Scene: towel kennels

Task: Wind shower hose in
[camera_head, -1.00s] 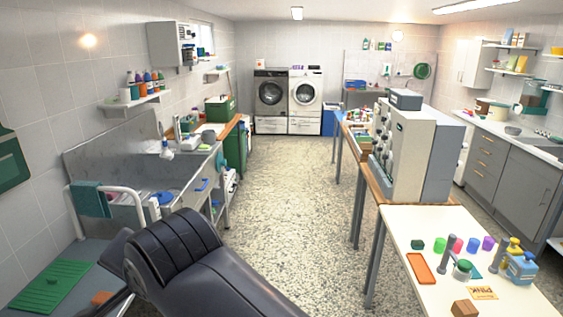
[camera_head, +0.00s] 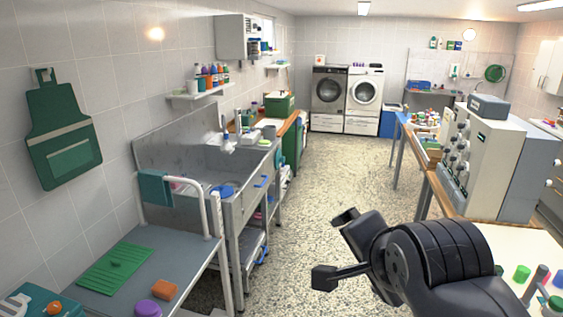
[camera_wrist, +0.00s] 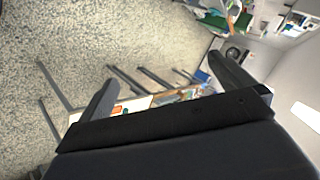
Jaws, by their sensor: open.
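A round green coil (camera_head: 494,73) hangs on the back wall at the far right in the head view; it looks like a wound hose, but it is too small to be sure. A pale shower head or spray (camera_head: 227,143) shows at the steel tub (camera_head: 165,150) on the left; its hose cannot be made out. My gripper (camera_head: 334,247) is open and empty above the speckled floor, well apart from both. In the wrist view, its two fingers (camera_wrist: 164,67) are spread with nothing between them.
A grey table (camera_head: 190,262) with a green mat (camera_head: 116,268) and a white rail stands at the near left. A green apron (camera_head: 60,130) hangs on the left wall. A wooden-topped bench with a grey machine (camera_head: 484,165) stands right. The aisle floor (camera_head: 330,185) is clear.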

